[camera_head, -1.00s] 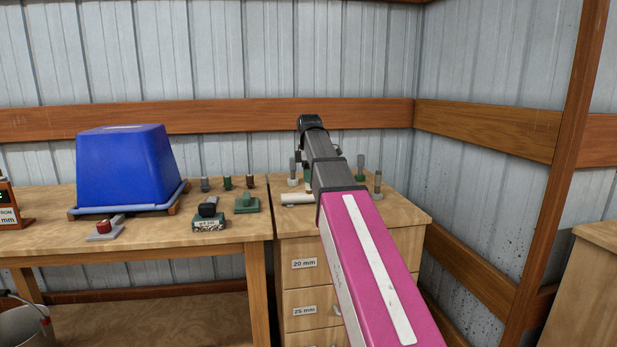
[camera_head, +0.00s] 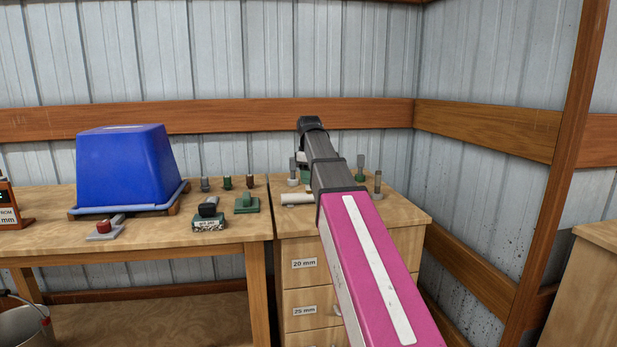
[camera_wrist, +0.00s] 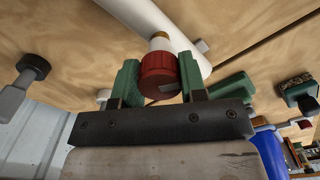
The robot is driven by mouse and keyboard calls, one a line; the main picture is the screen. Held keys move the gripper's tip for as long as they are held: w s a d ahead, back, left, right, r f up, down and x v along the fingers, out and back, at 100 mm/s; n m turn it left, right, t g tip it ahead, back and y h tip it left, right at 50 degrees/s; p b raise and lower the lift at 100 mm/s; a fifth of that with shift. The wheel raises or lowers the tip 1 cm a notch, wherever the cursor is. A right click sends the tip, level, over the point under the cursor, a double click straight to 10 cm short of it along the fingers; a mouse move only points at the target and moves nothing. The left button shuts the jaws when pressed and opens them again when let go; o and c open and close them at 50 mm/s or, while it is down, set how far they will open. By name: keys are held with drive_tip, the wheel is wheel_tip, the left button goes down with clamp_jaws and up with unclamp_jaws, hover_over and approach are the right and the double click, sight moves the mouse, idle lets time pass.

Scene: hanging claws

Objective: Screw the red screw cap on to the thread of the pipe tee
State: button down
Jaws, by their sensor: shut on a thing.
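The red screw cap (camera_wrist: 158,78) is between the two green fingers of my gripper (camera_wrist: 159,72) in the wrist view, and the gripper is shut on it. The white pipe tee (camera_wrist: 178,25) lies along the wooden top just beyond the cap. Its short branch with a pale collar (camera_wrist: 159,42) points at the cap, and the cap is in line with it and appears to meet it. How far the cap sits on the thread is hidden. In the head view part of the white pipe (camera_head: 297,199) shows left of my arm, which hides the gripper and the cap.
Grey pegs on bases (camera_head: 378,184) stand around the pipe on the drawer cabinet (camera_head: 400,212). Left are a green block (camera_head: 247,204), a dark-handled box (camera_head: 208,219), a grey plate with a red piece (camera_head: 104,228), and a large blue bin (camera_head: 125,168).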

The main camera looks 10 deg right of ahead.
drive_tip(key=m, duration=0.3)
drive_tip(key=shift+m, duration=0.4)
drive_tip(key=c, duration=0.6)
unclamp_jaws()
